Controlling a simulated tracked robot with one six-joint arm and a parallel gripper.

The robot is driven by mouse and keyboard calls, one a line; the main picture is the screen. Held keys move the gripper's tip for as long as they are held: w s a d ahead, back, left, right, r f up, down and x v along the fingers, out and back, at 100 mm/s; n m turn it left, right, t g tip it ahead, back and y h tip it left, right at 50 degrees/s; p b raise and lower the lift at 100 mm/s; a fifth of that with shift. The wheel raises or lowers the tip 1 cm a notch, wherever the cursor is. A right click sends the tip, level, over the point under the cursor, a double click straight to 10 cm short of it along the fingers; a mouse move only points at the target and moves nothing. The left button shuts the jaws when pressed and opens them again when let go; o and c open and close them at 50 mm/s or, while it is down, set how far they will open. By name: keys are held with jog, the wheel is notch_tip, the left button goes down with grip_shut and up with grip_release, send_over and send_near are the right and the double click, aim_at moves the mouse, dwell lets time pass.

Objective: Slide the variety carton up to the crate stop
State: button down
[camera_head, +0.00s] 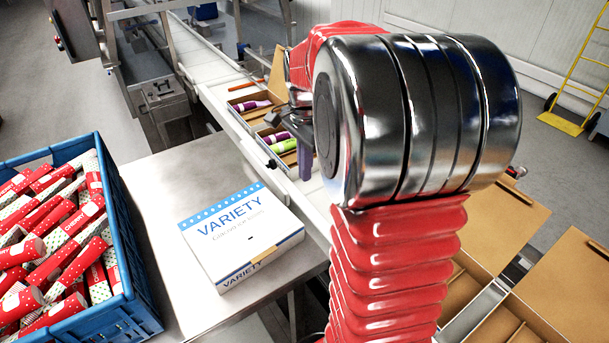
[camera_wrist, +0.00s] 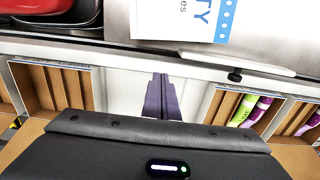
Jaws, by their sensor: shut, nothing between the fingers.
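The variety carton (camera_head: 243,232), a shut white box with blue lettering, lies flat on the steel table. Part of it shows at the top of the wrist view (camera_wrist: 176,20). The blue crate (camera_head: 135,290), full of red and dotted wrapped lollies, stands left of the carton with bare table between them. I cannot make out a separate stop on it. My gripper (camera_head: 306,172) points down over the conveyor, beyond the carton's right side and apart from it. In the wrist view its dark purple fingers (camera_wrist: 157,98) are together and empty.
The white conveyor (camera_head: 220,75) runs along the table's right side. Cardboard boxes with purple and green lollies (camera_head: 285,146) sit on it near my gripper. A rail with a black knob (camera_wrist: 235,76) lies between gripper and carton. Open brown cartons (camera_head: 485,220) stand at right.

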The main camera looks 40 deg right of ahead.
jog(key=s+d+f+m+y, duration=0.1)
jog(key=s+d+f+y, duration=0.1)
jog(key=s+d+f, duration=0.1)
jog(key=s+d+f+m+y, duration=0.2)
jog(key=s+d+f, duration=0.1)
jog(key=d+f, duration=0.1)
jog(key=s+d+f+m+y, duration=0.1)
jog(key=s+d+f+y, duration=0.2)
jog(key=d+f, duration=0.1)
jog(key=shift+f+m+t, duration=0.25)
jog(key=shift+m+t, duration=0.15)
jog(key=shift+a+t+y, duration=0.1)
jog(key=shift+t+y, duration=0.2)
jog(key=shift+y, duration=0.2)
jog(key=w+r+y, duration=0.1)
jog(key=a+r+n+t+y, duration=0.1)
jog(key=w+a+r+n, duration=0.1)
jog(key=r, duration=0.1)
jog(key=shift+w+a+t+y, duration=0.1)
jog(key=shift+w+t+y, duration=0.2)
jog(key=shift+y, duration=0.1)
